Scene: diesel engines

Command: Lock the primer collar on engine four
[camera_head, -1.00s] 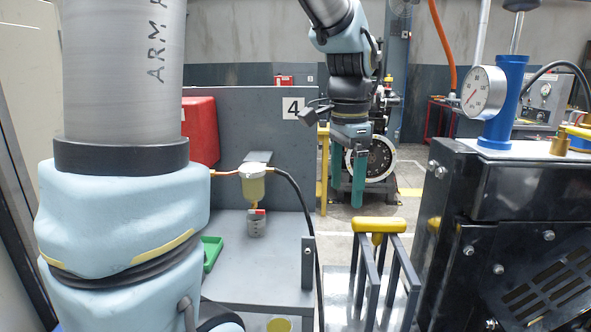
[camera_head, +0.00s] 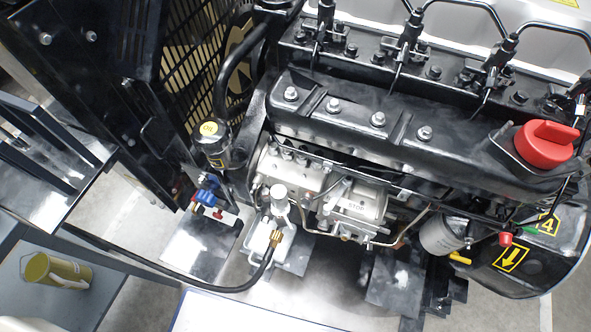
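The engine (camera_head: 350,130) fills the middle and right of the head view, seen tilted from above. A yellow label reading 4 (camera_head: 547,224) sits at its lower right end. A small pale knob (camera_head: 278,192) stands above a silver pump-like body (camera_head: 262,238) low on the engine's side, with a brass fitting (camera_head: 275,238) and a black hose. This may be the primer. I cannot make out a separate collar or whether it is locked. My gripper is not in view.
A silver injection pump (camera_head: 352,208) sits right of the knob. A red cap (camera_head: 547,143) tops the engine at right. Blue and red valves (camera_head: 206,192) are at left. A yellow can (camera_head: 55,270) lies lower left. The black hose (camera_head: 215,288) crosses the front.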

